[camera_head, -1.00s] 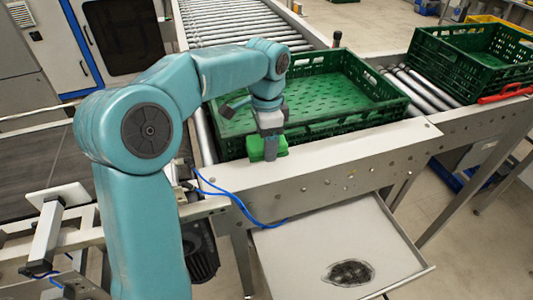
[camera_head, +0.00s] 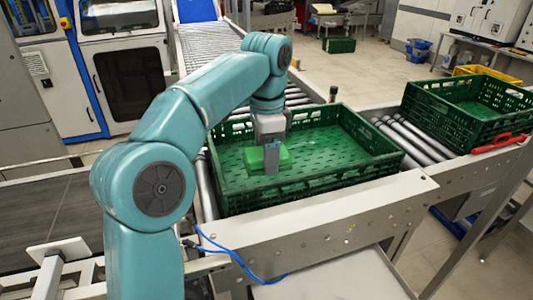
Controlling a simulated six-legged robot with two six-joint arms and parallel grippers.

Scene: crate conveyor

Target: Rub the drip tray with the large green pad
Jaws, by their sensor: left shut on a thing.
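The large green pad (camera_head: 282,158) is held in my left gripper (camera_head: 271,160), which is shut on it. The gripper points down, and the pad shows in front of the inside of the large green crate (camera_head: 330,195), seemingly above its near part. The drip tray (camera_head: 335,280) is a pale flat tray below the conveyor's front side rail. Only its far part shows at the bottom edge of the view. My right gripper is not in view.
The crate stands on the roller conveyor (camera_head: 205,48). A second green crate (camera_head: 470,115) is at the right, with a red tool (camera_head: 498,143) by its near edge. The metal side rail (camera_head: 330,222) lies between crate and tray. A blue cable (camera_head: 235,257) hangs over it.

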